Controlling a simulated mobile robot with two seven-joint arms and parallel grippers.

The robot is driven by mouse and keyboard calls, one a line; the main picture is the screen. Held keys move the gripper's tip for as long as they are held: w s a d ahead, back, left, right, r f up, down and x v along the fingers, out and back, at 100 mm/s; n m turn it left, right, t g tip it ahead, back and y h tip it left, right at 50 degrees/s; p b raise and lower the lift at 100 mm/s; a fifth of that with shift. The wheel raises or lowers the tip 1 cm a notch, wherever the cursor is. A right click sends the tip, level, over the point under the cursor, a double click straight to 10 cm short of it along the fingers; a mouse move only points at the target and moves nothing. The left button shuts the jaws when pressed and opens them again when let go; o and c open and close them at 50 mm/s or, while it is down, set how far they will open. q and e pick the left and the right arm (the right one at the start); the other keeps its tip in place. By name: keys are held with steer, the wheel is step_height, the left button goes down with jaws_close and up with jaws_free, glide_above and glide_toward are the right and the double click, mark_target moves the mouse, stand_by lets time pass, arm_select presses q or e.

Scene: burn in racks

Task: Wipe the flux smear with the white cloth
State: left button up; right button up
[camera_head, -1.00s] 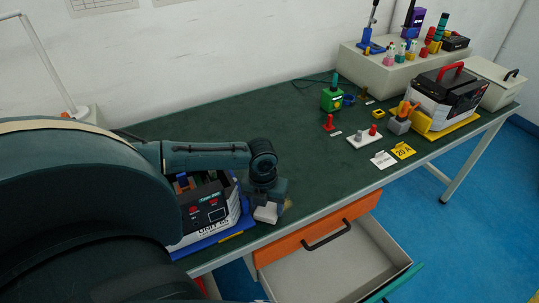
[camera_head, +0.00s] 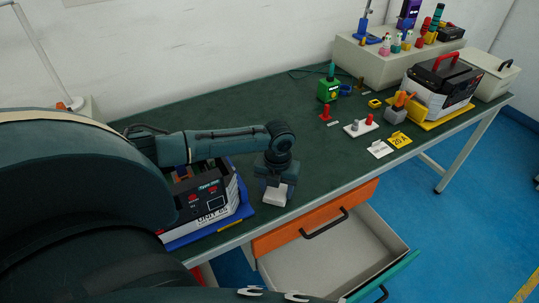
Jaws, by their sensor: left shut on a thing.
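The white cloth (camera_head: 275,196) is a small pale block in my left gripper (camera_head: 275,190), near the front edge of the green table. My left gripper is shut on the cloth and points down at the table top, to the right of the black and white unit (camera_head: 209,202). I cannot tell whether the cloth touches the table. I do not see the flux smear; the cloth and gripper may hide it. My right gripper is not clearly in view.
A blue tray (camera_head: 212,229) holds the unit. Yellow and white cards (camera_head: 399,140), a red-topped fixture (camera_head: 358,129) and a green box (camera_head: 328,91) stand farther right. The table's middle is clear.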

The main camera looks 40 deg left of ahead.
arm_select(q)
steer(key=shift+w+d, duration=0.55)
steer(key=shift+w, duration=0.35)
steer(key=shift+w+d+r+b, duration=0.15)
steer(key=shift+w+b, duration=0.1)
steer(key=shift+w, duration=0.2)
steer(key=shift+w+d+f+b, duration=0.1)
steer(key=shift+w+b, duration=0.1)
steer(key=shift+w, duration=0.2)
arm_select(e)
steer(key=shift+w+f, duration=0.3)
steer(key=shift+w, duration=0.1)
arm_select(q)
steer(key=shift+r, duration=0.1)
